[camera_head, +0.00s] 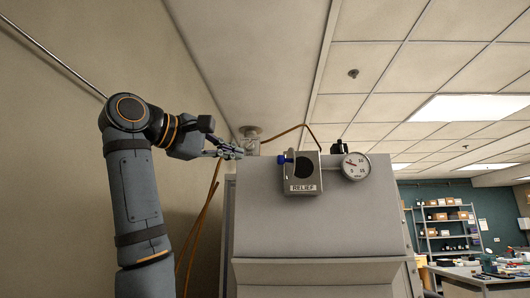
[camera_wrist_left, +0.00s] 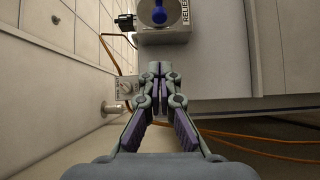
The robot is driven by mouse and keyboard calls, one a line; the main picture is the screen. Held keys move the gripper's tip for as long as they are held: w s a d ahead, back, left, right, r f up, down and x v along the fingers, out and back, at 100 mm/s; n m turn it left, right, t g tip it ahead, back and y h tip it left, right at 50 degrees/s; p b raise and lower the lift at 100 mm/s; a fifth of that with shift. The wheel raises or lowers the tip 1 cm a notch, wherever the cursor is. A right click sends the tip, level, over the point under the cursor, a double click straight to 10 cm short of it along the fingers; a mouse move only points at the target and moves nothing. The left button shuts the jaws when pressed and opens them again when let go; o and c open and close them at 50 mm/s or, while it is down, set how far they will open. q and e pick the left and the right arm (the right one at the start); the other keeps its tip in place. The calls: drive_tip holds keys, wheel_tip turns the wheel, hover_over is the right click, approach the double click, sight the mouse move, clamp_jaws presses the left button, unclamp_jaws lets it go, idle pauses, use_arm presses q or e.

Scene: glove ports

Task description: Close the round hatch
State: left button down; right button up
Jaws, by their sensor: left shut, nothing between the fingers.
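I cannot make out a round hatch for certain in either view. A grey box labelled RELIEF (camera_head: 301,178) on the upper front of the grey cabinet (camera_head: 320,225) has a dark round face and a blue knob (camera_head: 284,159) at its left. The box also shows at the top of the left wrist view (camera_wrist_left: 168,32), with the blue knob (camera_wrist_left: 159,14) before the round face. My left gripper (camera_head: 238,152) is at the cabinet's upper left corner, left of the box. Its fingers (camera_wrist_left: 160,70) are together and empty, apart from the box. My right gripper is out of view.
A round gauge (camera_head: 355,166) sits right of the box. Orange cables (camera_head: 200,218) hang along the cabinet's left side and cross the left wrist view (camera_wrist_left: 250,138). A wall fitting (camera_wrist_left: 112,109) is left of the fingers. Shelves (camera_head: 446,222) stand far right.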

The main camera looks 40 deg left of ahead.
sight(283, 163)
use_arm(q)
drive_tip(key=w+d+p, duration=0.3)
drive_tip(key=w+d, duration=0.1)
drive_tip(key=w, duration=0.3)
drive_tip(key=shift+w, duration=0.15)
drive_tip(key=shift+f, duration=0.1)
drive_tip(key=shift+w, duration=0.15)
